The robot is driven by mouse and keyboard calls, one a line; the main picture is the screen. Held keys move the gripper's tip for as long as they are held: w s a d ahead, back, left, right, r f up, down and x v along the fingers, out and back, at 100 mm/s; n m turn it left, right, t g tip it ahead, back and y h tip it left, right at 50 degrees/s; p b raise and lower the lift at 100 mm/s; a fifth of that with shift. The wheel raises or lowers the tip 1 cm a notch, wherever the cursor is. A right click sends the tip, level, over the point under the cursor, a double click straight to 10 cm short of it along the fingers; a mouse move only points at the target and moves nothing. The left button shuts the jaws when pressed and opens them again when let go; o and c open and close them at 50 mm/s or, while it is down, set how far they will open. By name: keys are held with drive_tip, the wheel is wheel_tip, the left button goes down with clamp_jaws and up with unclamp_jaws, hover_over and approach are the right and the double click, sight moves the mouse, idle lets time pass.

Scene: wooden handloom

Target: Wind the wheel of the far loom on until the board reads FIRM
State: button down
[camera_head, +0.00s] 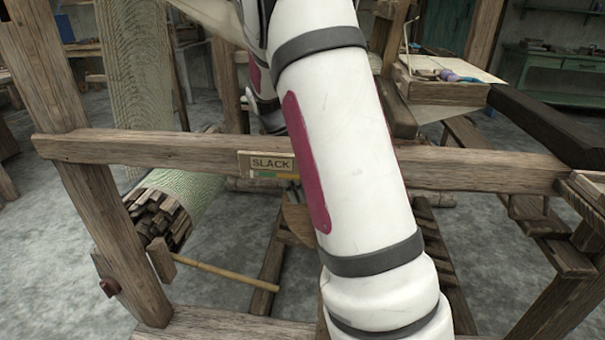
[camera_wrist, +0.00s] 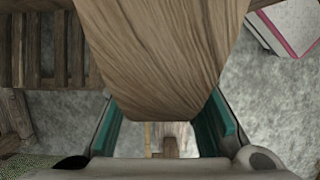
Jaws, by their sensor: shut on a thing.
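The board (camera_head: 272,163) on the loom's cross beam reads SLACK, with a green and yellow strip under the word. In the wrist view, my gripper (camera_wrist: 165,110) is shut on a broad, rounded wooden piece (camera_wrist: 160,50) between its teal pads. The piece looks like part of the wheel, but the whole wheel does not show there. In the head view, a rounded wooden part (camera_head: 297,222) shows below the board, mostly hidden behind my arm; I cannot tell if it is the wheel. My gripper is hidden there too.
The cross beam (camera_head: 170,150) runs across the view behind my arm. At left are a roll of pale green cloth (camera_head: 195,190) and a thin wooden rod (camera_head: 225,272). A wooden tray (camera_head: 440,88) stands at upper right. Grey floor shows between the loom's timbers.

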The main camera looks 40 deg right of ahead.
drive_tip(key=shift+f, duration=0.2)
drive_tip(key=shift+a, duration=0.1)
drive_tip(key=c, duration=1.2)
unclamp_jaws()
drive_tip(key=v, duration=1.2)
drive_tip(key=shift+w+a+f, duration=0.1)
drive_tip(key=shift+w+a, duration=0.05)
drive_tip(key=shift+w, duration=0.05)
